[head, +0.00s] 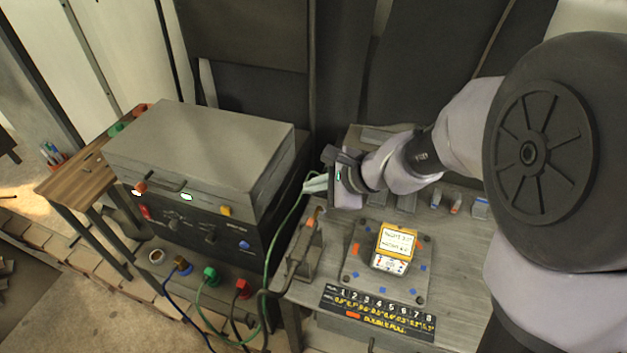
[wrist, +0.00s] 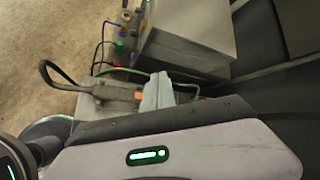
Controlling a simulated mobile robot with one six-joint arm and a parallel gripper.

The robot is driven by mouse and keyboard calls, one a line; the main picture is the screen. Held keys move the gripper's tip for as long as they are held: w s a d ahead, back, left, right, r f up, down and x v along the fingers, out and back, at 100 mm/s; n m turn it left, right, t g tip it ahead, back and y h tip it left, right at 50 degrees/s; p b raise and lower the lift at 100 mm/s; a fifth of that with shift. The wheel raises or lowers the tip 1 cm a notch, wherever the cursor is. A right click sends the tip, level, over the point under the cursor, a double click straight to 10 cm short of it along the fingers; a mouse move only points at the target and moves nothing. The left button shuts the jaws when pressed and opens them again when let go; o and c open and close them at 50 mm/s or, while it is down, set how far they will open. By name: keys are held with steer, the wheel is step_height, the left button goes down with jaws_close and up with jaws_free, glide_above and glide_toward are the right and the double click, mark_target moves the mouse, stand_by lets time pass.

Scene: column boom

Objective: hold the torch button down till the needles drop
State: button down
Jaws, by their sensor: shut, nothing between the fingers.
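The torch (head: 303,252) stands in a holder at the left edge of the grey table, with a dark cable curling from it. Its small orange button (head: 311,222) faces up. In the wrist view the orange button (wrist: 138,96) shows just left of my pale fingers. My gripper (head: 315,184) is shut and empty, pointing left, above and behind the torch in the head view. Its fingertips also show in the wrist view (wrist: 157,90). I see no touch on the button, though the gap is hard to judge. No needles can be made out on the grey machine (head: 200,150).
A yellow meter (head: 396,243) sits on a plate on the table, behind a numbered black label strip (head: 378,312). A green cable (head: 270,255) hangs between machine and table. Coloured plugs (head: 211,275) stand below the machine. A wooden side table (head: 85,170) is at left.

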steer(key=shift+s, duration=0.15)
steer(key=shift+f, duration=0.1)
steer(key=b, duration=0.8)
glide_above(314, 225)
step_height(314, 225, down, 8)
steer(key=shift+f, duration=0.25)
stand_by(1.4)
steer(key=shift+f+b, duration=0.4)
steer(key=shift+f, duration=0.1)
steer(key=shift+f+b, duration=0.35)
steer(key=shift+b, duration=0.15)
stand_by(0.4)
stand_by(2.9)
steer(key=shift+r+p, duration=0.65)
steer(key=shift+r, duration=0.2)
